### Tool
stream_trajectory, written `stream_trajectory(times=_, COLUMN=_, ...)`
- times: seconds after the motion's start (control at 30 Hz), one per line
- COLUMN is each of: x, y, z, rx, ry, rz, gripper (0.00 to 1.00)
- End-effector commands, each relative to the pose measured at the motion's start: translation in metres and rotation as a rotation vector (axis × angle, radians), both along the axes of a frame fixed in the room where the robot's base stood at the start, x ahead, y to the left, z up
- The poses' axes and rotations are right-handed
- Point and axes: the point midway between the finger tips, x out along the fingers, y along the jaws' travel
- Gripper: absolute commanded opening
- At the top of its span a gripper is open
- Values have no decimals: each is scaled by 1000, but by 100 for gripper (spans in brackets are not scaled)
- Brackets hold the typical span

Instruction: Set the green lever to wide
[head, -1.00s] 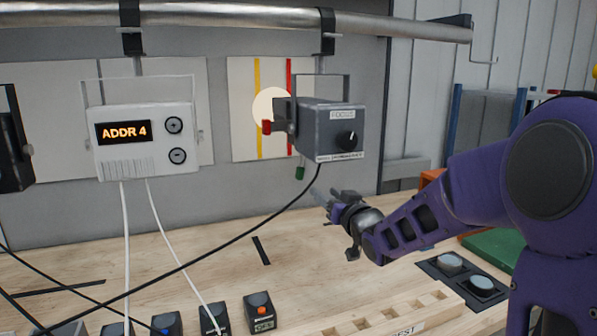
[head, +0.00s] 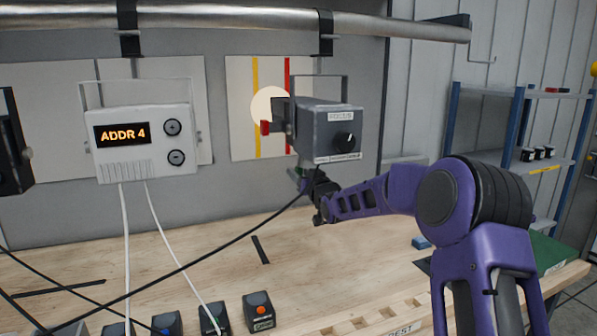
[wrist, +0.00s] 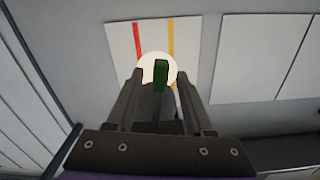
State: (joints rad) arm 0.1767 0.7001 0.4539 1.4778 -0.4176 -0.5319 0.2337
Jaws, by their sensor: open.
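The green lever (wrist: 160,75) shows in the wrist view just beyond and between the fingertips of my gripper (wrist: 162,78). My gripper is open, with one finger on each side of the lever's line; I cannot tell whether either touches it. In the head view my gripper (head: 302,178) is raised under the grey lamp housing (head: 325,130), which hangs from the pipe and is marked FOCUS. The lever is mostly hidden there behind the gripper and cable. A red lever (head: 265,128) sticks out at the lamp's left front.
A pale light spot (head: 268,105) falls on the wall panel with yellow and red stripes. A white box (head: 145,143) reading ADDR 4 hangs to the left. A black cable (head: 215,243) runs from the lamp across the bench (head: 330,265). Several small boxes stand at the front.

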Motion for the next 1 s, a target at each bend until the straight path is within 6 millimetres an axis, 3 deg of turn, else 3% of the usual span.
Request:
stream_trajectory(times=0.2, x=14, y=6, z=0, rx=0, ry=-1, rz=0, gripper=52)
stream_trajectory(times=0.5, x=15, y=6, z=0, rx=-1, ry=1, rz=0, gripper=52)
stream_trajectory(times=0.8, x=15, y=6, z=0, rx=-1, ry=0, rz=0, gripper=0)
stream_trajectory(times=1.0, x=15, y=6, z=0, rx=-1, ry=0, rz=0, gripper=0)
